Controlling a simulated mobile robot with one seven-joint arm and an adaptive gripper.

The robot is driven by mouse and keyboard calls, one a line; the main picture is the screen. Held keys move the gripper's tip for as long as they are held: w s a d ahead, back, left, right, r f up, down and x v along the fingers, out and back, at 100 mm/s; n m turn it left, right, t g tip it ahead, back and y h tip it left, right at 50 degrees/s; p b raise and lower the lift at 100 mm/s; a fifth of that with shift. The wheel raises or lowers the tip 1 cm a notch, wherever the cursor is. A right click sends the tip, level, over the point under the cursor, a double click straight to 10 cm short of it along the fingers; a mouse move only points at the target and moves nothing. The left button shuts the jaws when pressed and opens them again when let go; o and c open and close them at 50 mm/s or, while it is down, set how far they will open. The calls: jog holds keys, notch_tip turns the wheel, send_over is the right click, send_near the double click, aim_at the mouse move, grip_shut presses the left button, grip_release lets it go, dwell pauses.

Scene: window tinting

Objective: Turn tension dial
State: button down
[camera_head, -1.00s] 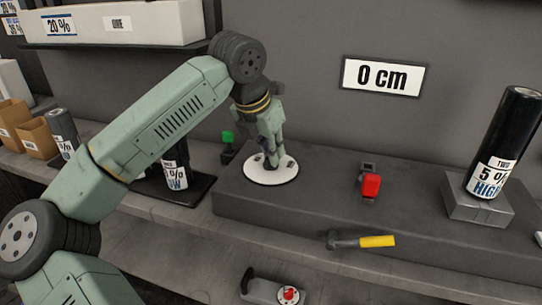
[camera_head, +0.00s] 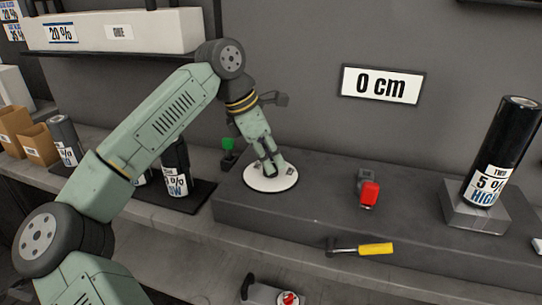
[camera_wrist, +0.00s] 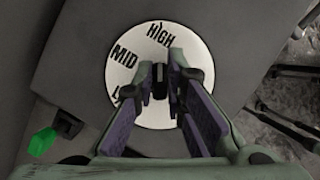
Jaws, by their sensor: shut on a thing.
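The tension dial is a white round plate (camera_head: 283,181) on the dark grey raised bench in the head view. The wrist view shows its face (camera_wrist: 124,78) marked "MID" and "HIGH", with a third label at lower left mostly hidden by my finger. A dark knob (camera_wrist: 160,80) stands at its centre. My gripper (camera_head: 272,168) reaches down over the dial, tilted. In the wrist view its two fingers (camera_wrist: 161,84) are shut on the knob, one on each side. Which label the knob points at is hard to tell.
A green switch (camera_head: 228,145) is left of the dial and a red one (camera_head: 368,194) is to its right. A yellow-handled tool (camera_head: 375,249) lies in front. A black roll (camera_head: 503,150) stands at right. A "0 cm" sign (camera_head: 381,84) hangs behind.

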dwell(0.6)
jog(key=c, duration=1.6)
grip_release()
jog(key=shift+c, duration=0.2)
jog(key=w+v, duration=0.1)
jog(key=v, duration=1.1)
jog(key=shift+s, duration=0.45)
